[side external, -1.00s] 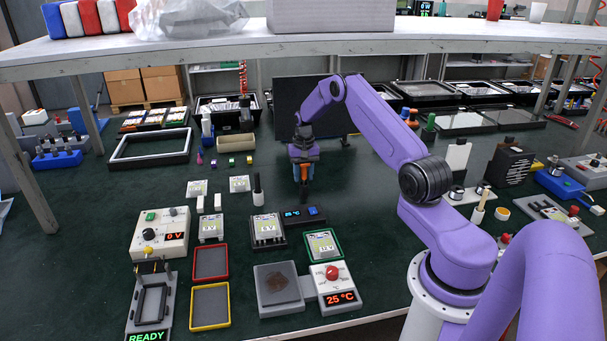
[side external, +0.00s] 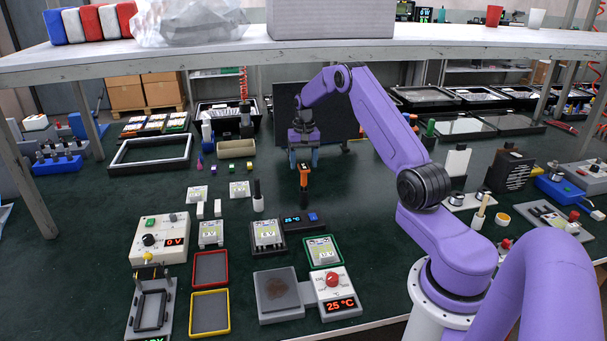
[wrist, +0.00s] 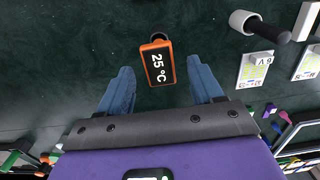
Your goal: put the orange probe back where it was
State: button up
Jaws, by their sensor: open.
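The orange probe (side external: 303,170) stands upright on the dark green bench behind the black device with the blue display. Its lower part is dark, and I cannot tell whether it sits in a holder. In the wrist view its orange head (wrist: 157,64) shows a 25 °C display. My gripper (side external: 304,158) is above the probe, pointing down, with its blue fingers apart. In the wrist view the open fingers (wrist: 163,80) lie to either side of the probe's head with clear gaps, and nothing is between them in grip.
The hotplate with the red knob (side external: 333,288) is nearer the front. Bench right of the probe is clear.

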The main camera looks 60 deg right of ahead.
notch_tip(320, 180, up, 4)
jog(key=shift+r, duration=0.25)
jog(key=a+r+n, duration=0.2)
jog(key=a+r, duration=0.1)
jog(key=a, duration=0.5)
jog(key=a+r+n, duration=0.2)
jog(key=a, duration=0.5)
jog(key=s+a+r+n, duration=0.2)
jog(key=s+a+n, duration=0.15)
jog(key=a, duration=0.45)
jog(key=s+a+r+n, duration=0.2)
jog(key=s+a, duration=0.2)
jog(key=a, duration=0.3)
jog(key=s+a+r+n, duration=0.1)
jog(key=s+a+n, duration=0.35)
jog(key=s, duration=0.55)
jog(key=s+a+r+n, duration=0.1)
jog(key=s+a+n, duration=0.35)
jog(key=s, duration=0.55)
jog(key=s+d+f+n, duration=0.1)
jog(key=s+n, duration=0.2)
jog(key=s, duration=0.6)
jog(key=shift+s+d+f, duration=0.25)
jog(key=shift+s+f, duration=0.05)
jog(key=shift+f, duration=0.1)
